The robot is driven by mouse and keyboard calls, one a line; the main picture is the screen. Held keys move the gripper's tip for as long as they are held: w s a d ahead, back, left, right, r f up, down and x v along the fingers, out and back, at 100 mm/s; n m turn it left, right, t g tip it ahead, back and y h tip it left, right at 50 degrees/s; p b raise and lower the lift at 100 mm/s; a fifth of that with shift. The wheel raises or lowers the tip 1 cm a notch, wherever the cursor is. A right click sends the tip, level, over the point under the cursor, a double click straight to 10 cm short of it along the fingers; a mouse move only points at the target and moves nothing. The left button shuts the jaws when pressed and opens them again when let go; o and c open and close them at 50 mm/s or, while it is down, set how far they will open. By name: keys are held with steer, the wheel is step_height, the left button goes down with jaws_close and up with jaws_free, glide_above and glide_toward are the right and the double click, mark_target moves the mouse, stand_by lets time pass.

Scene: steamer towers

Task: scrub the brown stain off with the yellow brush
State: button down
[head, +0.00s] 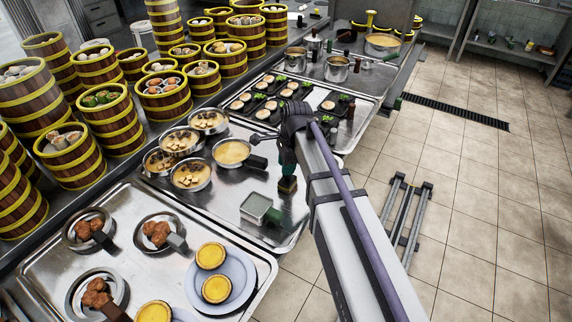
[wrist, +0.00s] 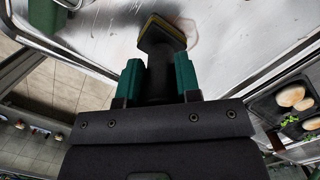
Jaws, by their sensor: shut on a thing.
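My gripper (wrist: 158,82) has green fingers and is shut on the dark handle of the brush (wrist: 160,35). The brush head has a yellow edge and points down at the steel tray (wrist: 230,45). In the head view my gripper (head: 288,160) is above the tray's right part, with the brush (head: 288,185) below it. The brush head is at or very near the tray surface; I cannot tell if it touches. A faint pale brownish patch (wrist: 190,28), perhaps the stain, shows beside the brush head in the wrist view, partly hidden by it. I cannot make out the stain in the head view.
A small square tin (head: 255,207) stands left of the brush. Pans of soup (head: 231,152) are on the same tray, farther left. A plate of tarts (head: 222,278) is nearer. Bamboo steamer towers (head: 110,120) line the left. Black trays of buns (head: 270,105) lie beyond my gripper.

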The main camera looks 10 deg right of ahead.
steer(key=w+d, duration=0.3)
steer(key=shift+w+d+r, duration=0.1)
steer(key=shift+w+d, duration=0.05)
steer(key=shift+w, duration=0.05)
stand_by(0.3)
steer(key=shift+s+a, duration=1.75)
steer(key=shift+s, duration=0.15)
steer(key=shift+w, duration=0.1)
steer(key=w+d, duration=0.3)
steer(key=shift+w+d, duration=0.25)
steer(key=shift+w, duration=0.05)
steer(key=shift+r, duration=0.1)
